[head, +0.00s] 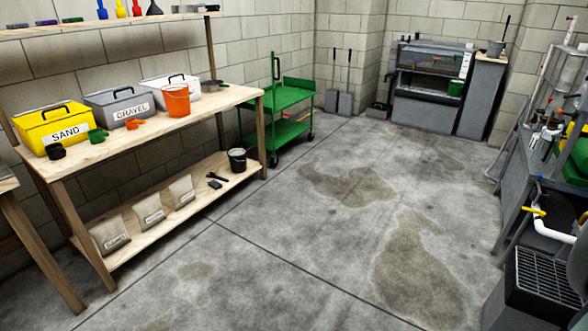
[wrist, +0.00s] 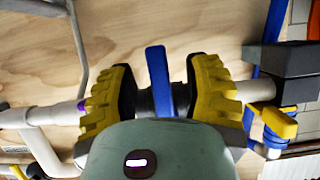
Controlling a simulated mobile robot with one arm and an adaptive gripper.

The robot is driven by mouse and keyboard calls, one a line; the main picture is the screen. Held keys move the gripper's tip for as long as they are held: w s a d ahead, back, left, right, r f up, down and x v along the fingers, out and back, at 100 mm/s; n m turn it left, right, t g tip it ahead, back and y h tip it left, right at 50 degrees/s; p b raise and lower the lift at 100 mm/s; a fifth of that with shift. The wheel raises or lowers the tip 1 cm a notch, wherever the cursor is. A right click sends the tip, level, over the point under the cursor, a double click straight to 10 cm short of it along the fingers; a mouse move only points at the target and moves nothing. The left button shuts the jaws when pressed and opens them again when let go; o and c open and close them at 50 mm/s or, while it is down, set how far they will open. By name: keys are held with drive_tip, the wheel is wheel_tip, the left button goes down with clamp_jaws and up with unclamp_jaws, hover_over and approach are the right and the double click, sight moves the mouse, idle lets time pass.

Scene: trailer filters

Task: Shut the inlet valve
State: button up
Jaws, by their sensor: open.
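In the wrist view a blue lever handle (wrist: 157,75) stands up across a grey pipe (wrist: 52,114). My gripper (wrist: 163,88) is open, with one yellow-padded finger on each side of this lever. Gaps show between the lever and both pads. The lever's lower end and the valve body are partly hidden by my gripper. No label shows which valve this is. In the head view a yellow handle (head: 533,210) sits by a white pipe (head: 551,231) at the right; my gripper is not seen there.
In the wrist view a yellow-and-blue fitting (wrist: 279,123) and a dark grey block (wrist: 282,61) sit right of my gripper, before a plywood panel (wrist: 215,22). A wooden workbench (head: 225,98) lines the left; the floor between is clear.

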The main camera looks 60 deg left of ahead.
drive_tip(key=v, duration=0.7)
drive_tip(key=shift+a, duration=0.2)
drive_tip(key=shift+s+r, duration=0.1)
idle(0.7)
